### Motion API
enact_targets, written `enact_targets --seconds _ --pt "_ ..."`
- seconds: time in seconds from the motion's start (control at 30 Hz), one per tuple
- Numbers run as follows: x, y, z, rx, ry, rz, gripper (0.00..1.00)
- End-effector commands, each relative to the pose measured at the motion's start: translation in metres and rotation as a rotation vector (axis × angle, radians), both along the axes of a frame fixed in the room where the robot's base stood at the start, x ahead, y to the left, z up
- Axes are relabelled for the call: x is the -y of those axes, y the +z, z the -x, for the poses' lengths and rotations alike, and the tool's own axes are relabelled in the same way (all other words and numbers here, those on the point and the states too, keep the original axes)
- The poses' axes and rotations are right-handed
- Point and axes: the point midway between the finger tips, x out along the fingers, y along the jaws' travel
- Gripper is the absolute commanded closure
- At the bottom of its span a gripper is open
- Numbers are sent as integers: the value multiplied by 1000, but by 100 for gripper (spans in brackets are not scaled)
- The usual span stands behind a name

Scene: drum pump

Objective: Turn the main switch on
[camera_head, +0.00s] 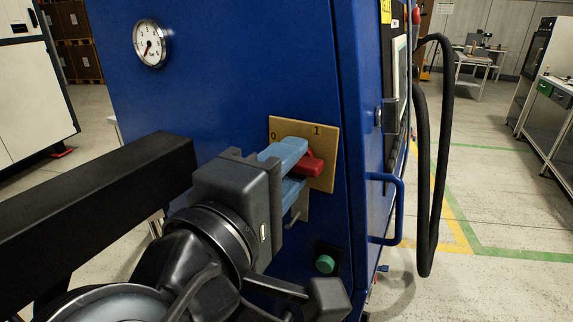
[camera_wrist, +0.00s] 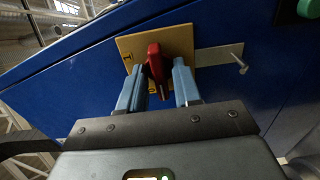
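The main switch is a red handle (camera_head: 309,164) on a yellow plate (camera_head: 327,143) fixed to the blue cabinet. The plate is marked 0 on the left and 1 on the right in the head view. My gripper (camera_head: 300,168) is at the plate with its blue fingers on either side of the handle. In the wrist view the red handle (camera_wrist: 156,62) stands between the two fingertips of my gripper (camera_wrist: 160,74), with a gap visible on the right side. The left finger is closer to it; I cannot tell whether they touch. Part of the handle is hidden by the upper finger in the head view.
A green button (camera_head: 325,264) sits below the plate. A metal hook or lever (camera_wrist: 238,64) sticks out beside the plate. A round gauge (camera_head: 149,44) is higher on the cabinet. A blue door handle (camera_head: 393,210) and a black hose (camera_head: 424,180) are at the right.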

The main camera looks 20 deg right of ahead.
Motion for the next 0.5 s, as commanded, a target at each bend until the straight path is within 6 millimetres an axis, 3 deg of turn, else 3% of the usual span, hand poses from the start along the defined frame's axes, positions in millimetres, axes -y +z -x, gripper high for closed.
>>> enact_targets --seconds 0.3,0.5 --pt "0 0 0 0 0 0 98" --pt "0 0 0 0 0 0 100"
